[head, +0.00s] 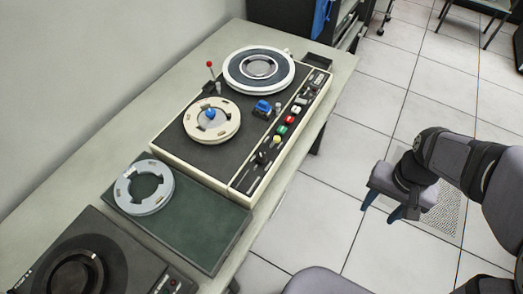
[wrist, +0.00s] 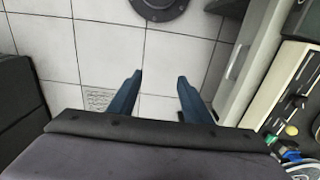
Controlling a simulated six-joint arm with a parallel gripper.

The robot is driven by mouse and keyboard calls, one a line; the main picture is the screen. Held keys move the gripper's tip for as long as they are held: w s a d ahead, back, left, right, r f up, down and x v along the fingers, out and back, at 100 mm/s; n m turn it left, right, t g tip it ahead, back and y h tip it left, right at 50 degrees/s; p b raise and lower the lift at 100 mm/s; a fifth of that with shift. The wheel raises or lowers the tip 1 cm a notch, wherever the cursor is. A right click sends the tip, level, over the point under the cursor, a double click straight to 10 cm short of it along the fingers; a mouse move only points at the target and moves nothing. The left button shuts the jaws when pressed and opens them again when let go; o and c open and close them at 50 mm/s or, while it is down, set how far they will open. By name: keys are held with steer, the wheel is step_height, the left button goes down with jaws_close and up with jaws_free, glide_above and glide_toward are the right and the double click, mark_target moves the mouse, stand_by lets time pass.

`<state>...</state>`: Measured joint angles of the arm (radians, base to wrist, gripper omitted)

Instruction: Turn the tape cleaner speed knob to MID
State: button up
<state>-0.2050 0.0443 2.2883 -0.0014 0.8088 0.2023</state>
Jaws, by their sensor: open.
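The tape cleaner (head: 240,150) is a cream-sided machine with a dark top, standing on the table in the head view. It carries a dark reel at the back and a cream reel in front. A black knob (head: 262,157) sits near the front end of its control strip. I cannot tell whether this is the speed knob, and no MID mark is legible. Part of the machine shows at the right edge of the wrist view (wrist: 268,100). My gripper (head: 380,208) is open and empty over the floor, right of the table and apart from the machine. Its fingers also show in the wrist view (wrist: 160,77).
Several coloured buttons and a blue part (head: 262,109) crowd the machine's right side. A red-tipped lever (head: 210,70) rises at its back left. A grey ring (head: 128,190) lies on a green mat (head: 205,245). Another dark device (head: 125,255) is nearest.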

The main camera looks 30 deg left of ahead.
steer(key=w+a+r, duration=0.2)
steer(key=w+a, duration=0.3)
steer(key=a, duration=0.4)
steer(key=r+p, duration=0.1)
steer(key=p, duration=0.2)
glide_above(261, 157)
steer(key=shift+r, duration=0.2)
steer(key=shift+f+p, duration=1.2)
steer(key=shift+f, duration=2.45)
steer(key=c, duration=1.1)
